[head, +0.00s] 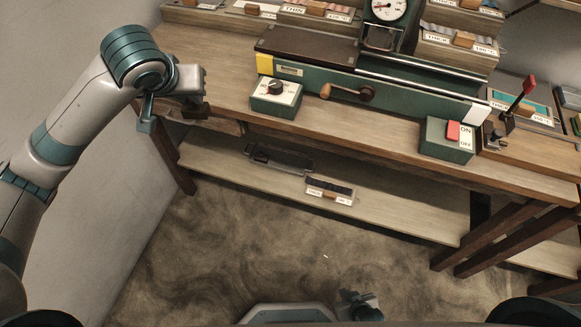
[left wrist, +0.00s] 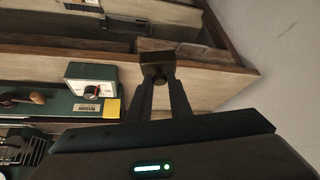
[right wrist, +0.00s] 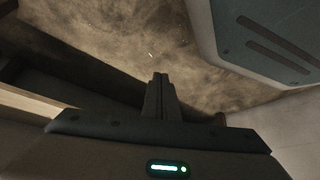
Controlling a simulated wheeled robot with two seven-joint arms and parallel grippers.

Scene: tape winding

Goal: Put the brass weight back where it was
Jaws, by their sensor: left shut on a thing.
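I do not see the brass weight in any view. My left gripper (left wrist: 160,78) is shut on a small dark brown block, which looks like a drawer handle (left wrist: 157,58), at the front edge of the wooden bench. In the head view the left wrist hides the fingertips, and a wooden drawer-like front (head: 222,123) shows beside it under the bench top. My right gripper (right wrist: 159,80) is shut with nothing between its fingers, low over the floor and away from the bench.
On the bench (head: 225,95) stand a green winding machine (head: 320,82) with a crank, a knob box (head: 276,98), an ON/OFF switch box (head: 449,139), a red-handled lever (head: 522,95) and a dial gauge (head: 388,10). A lower shelf (head: 400,205) holds trays. The floor in front is clear.

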